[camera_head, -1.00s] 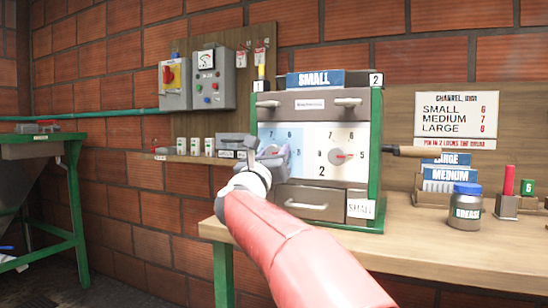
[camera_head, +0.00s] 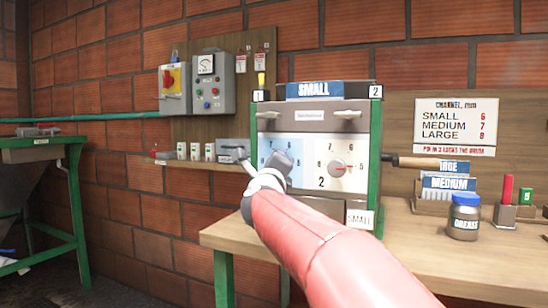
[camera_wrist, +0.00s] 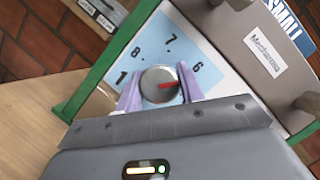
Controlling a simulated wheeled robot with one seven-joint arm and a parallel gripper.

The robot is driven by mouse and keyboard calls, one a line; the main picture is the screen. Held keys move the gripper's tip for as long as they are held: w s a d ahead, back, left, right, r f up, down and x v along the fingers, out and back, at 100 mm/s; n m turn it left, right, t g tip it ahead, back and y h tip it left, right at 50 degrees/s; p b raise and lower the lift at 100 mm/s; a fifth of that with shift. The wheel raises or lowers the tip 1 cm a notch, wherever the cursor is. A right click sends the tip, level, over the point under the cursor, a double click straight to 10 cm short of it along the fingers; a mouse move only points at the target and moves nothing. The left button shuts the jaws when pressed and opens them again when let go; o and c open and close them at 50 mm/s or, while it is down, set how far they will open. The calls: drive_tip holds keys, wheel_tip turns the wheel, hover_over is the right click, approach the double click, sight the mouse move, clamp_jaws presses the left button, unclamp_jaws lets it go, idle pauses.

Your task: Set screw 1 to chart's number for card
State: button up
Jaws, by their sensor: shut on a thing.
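The machine's card (camera_head: 314,90) reads SMALL. The wall chart (camera_head: 456,122) lists SMALL 6, MEDIUM 7, LARGE 8. Screw 1 is a round grey knob (camera_wrist: 160,85) with a red pointer on the pale blue panel, which also shows in the head view (camera_head: 295,146). In the wrist view the 8, 7 and 6 stand around the knob.
Screw 2 (camera_head: 338,168), with a red pointer, is on the white panel to the right. A small shelf (camera_head: 215,163) is at left.

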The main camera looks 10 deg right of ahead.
drive_tip(key=shift+n+p, duration=0.35)
drive_tip(key=shift+n, duration=0.25)
drive_tip(key=o, duration=1)
drive_tip(key=shift+b+v, duration=0.75)
drive_tip(key=shift+v, duration=3.2)
